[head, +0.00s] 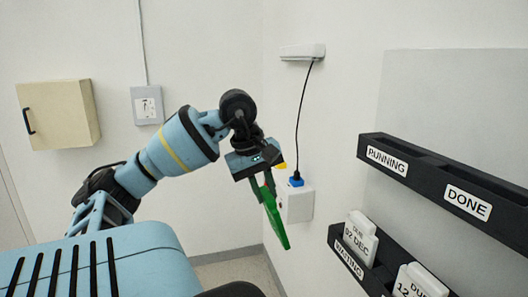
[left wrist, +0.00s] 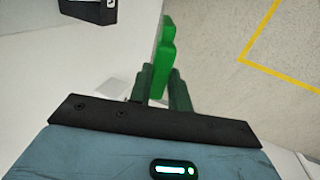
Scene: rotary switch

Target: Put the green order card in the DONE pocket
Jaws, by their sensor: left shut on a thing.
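The green order card (head: 274,218) hangs from my left gripper (head: 262,184), tilted, its lower end to the lower right. My left gripper is shut on it; it also shows between the fingers in the left wrist view (left wrist: 166,45). The DONE pocket (head: 467,202) is the right part of the upper black rack on the right wall, and no card shows in it. The card is well to the left of the rack and apart from it. My right gripper is not in view.
The RUNNING pocket (head: 386,160) is left of DONE. The lower WAITING rack (head: 349,259) holds white cards (head: 361,238). A wall socket (head: 297,203) with a blue plug and black cable is close behind the card. A beige cabinet (head: 58,114) hangs at the left.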

